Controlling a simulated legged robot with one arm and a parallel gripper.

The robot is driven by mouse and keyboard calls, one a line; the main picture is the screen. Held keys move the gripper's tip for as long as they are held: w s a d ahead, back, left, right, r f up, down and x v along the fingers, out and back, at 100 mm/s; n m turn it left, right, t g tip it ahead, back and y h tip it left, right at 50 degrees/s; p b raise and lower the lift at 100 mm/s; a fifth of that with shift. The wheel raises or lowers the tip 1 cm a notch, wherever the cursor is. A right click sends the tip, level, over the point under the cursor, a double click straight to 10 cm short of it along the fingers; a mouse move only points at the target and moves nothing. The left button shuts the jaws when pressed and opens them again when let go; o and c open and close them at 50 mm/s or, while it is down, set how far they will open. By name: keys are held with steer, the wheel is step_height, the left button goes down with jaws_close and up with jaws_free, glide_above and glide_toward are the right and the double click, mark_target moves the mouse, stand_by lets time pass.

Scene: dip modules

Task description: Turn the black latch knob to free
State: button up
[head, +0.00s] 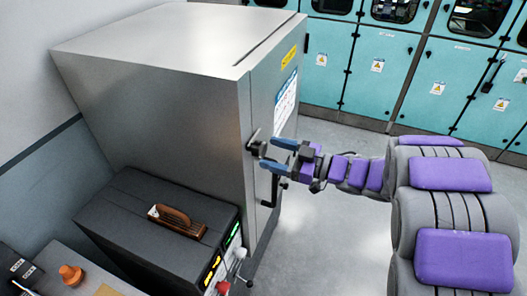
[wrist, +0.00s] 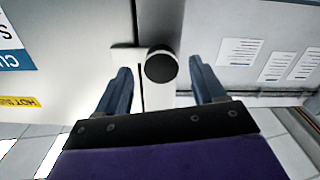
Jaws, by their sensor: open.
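The black latch knob (wrist: 161,66) shows in the wrist view as a round black end, between and just beyond my open fingertips. In the head view the black latch (head: 254,144) sits on the front edge of the grey metal cabinet (head: 160,75), partly hidden by my fingers. My gripper (head: 268,154) is open, its two blue fingers reaching to the latch from the right. In the wrist view my gripper (wrist: 163,80) has one finger on each side of the knob, with gaps visible on both sides. I cannot tell whether a finger touches the latch.
A black handle (head: 269,192) hangs on the cabinet door below my gripper. Teal lockers (head: 385,75) line the back. The floor (head: 335,235) below my arm is clear.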

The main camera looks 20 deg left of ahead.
mark_target(265, 151)
steer(key=shift+w+a, duration=0.15)
steer(key=shift+a, duration=1.55)
jaws_close()
